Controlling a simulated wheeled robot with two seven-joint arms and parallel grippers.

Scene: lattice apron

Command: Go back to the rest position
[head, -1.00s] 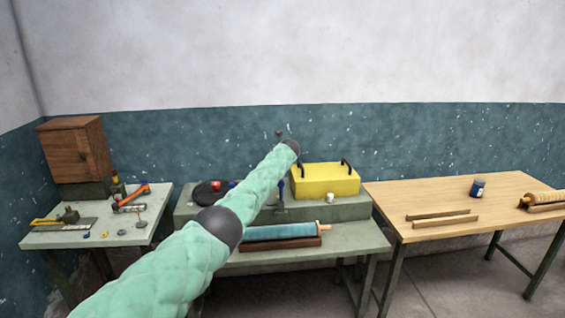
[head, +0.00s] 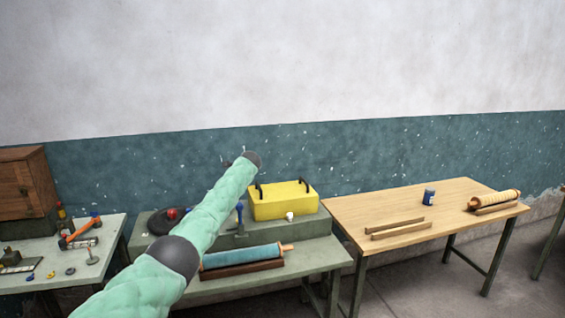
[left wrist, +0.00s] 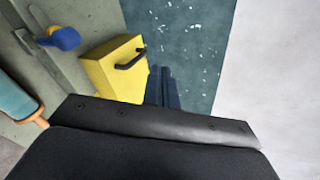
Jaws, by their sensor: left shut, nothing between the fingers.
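My left arm (head: 210,210), in a quilted mint sleeve with dark joints, comes in from the lower left of the head view. It reaches up in front of the green bench, its end against the wall in the picture. The left gripper's fingers (left wrist: 161,84) show dark and close together in the left wrist view, shut with nothing between them. In the head view the gripper is mostly hidden behind the arm's end. My right gripper is in neither view.
A yellow box (head: 284,203) with black handles stands on the green bench's raised shelf, and a blue roll (head: 242,256) lies in front. A wooden table (head: 455,190) at right holds a blue can (head: 429,197), wooden strips and a tan roll. A tool table (head: 104,250) stands at left.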

